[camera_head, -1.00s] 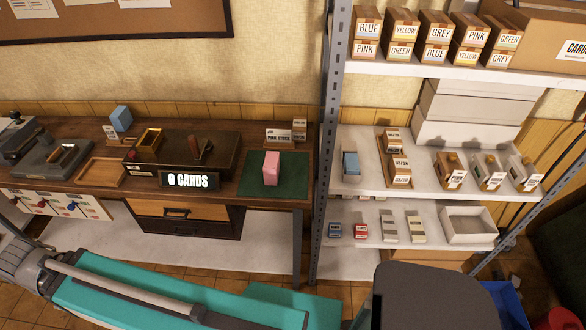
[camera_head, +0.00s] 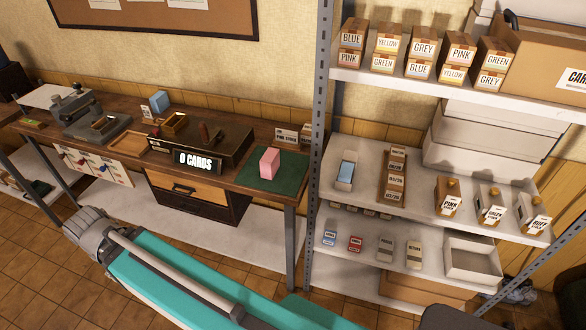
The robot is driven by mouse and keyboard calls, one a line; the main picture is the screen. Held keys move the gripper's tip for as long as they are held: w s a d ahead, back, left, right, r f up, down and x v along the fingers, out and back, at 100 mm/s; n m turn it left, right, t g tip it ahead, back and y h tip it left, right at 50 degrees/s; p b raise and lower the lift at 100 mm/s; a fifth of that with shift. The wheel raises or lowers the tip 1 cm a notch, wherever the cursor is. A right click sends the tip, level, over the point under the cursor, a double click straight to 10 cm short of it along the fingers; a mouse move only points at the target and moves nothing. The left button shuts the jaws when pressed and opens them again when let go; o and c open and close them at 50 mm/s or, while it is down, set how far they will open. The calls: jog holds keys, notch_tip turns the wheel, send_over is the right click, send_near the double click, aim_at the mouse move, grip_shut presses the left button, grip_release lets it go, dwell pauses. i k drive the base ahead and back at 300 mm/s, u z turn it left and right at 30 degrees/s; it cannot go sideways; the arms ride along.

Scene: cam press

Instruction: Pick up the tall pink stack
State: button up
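The tall pink stack (camera_head: 270,163) stands upright on a dark green mat (camera_head: 291,181) at the right end of the wooden workbench. Small label cards, one reading like "pink stock" (camera_head: 286,135), stand just behind it. My arm shows as teal and grey links across the lower left and bottom. A dark rounded shape (camera_head: 450,318) is cut off at the bottom right edge. My gripper's fingers are not in view. Nothing touches the pink stack.
A "0 CARDS" sign (camera_head: 196,161) and a dark box stand left of the mat, with a wooden tray (camera_head: 129,145) and grey press (camera_head: 80,114) further left. A metal shelf post (camera_head: 317,130) rises right of the mat. Shelves hold labelled boxes, bottles and a white bin (camera_head: 473,262).

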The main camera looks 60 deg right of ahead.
aim_at(270, 162)
jog(key=u, duration=0.05)
jog(key=k, duration=1.7)
jog(key=z, duration=1.5)
jog(key=i, duration=0.5)
